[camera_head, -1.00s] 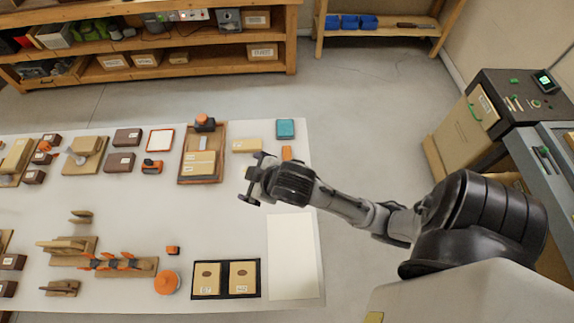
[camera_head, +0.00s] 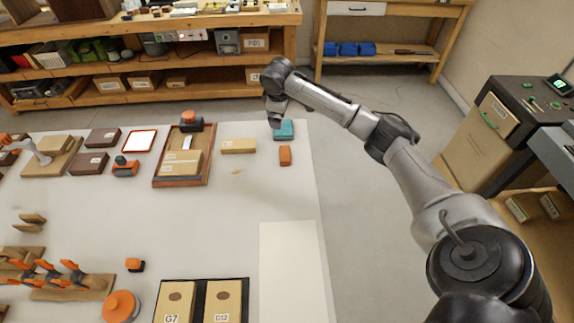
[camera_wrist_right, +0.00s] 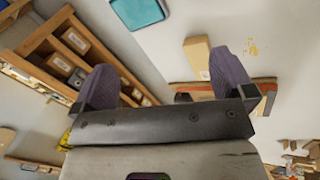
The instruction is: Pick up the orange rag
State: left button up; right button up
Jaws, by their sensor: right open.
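The orange rag (camera_head: 285,155) appears as a small orange, folded-looking piece near the right edge of the white table (camera_head: 240,205). My right gripper (camera_head: 276,115) is beyond it, near the table's far edge, close to a teal folded piece (camera_head: 284,130) and partly in front of it. In the right wrist view my right gripper (camera_wrist_right: 165,78) has its two fingers spread with nothing between them. The teal piece (camera_wrist_right: 138,8) is at the top of that view; I cannot make out the orange rag there.
A pale wooden block (camera_head: 238,146) lies left of the rag, with a wooden tray (camera_head: 158,182) farther left. A white sheet (camera_head: 292,270) lies nearer. The table between the rag and the sheet is clear. Shelves (camera_head: 190,88) stand behind.

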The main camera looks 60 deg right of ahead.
notch_tip(320, 180, down, 3)
jog(key=s+g+y, duration=0.1)
jog(key=s, duration=0.1)
jog(key=n+y+b, duration=0.2)
jog(key=n, duration=0.2)
send_near(285, 153)
jog(key=shift+g, duration=0.3)
jog(key=f, duration=0.5)
jog(key=shift+w+d, duration=0.2)
jog(key=shift+w, duration=0.15)
jog(key=shift+s+f+b, duration=0.1)
jog(key=shift+f+b, duration=1.25)
jog(key=shift+f, duration=1.3)
pick_arm(q)
jog(key=f, duration=0.4)
jog(key=shift+s+a+f, duration=0.1)
jog(key=shift+a+f, duration=0.15)
jog(key=shift+a, duration=0.15)
pick_arm(e)
jog(key=c, duration=0.6)
jog(key=shift+o, duration=0.2)
jog(key=shift+r, duration=0.15)
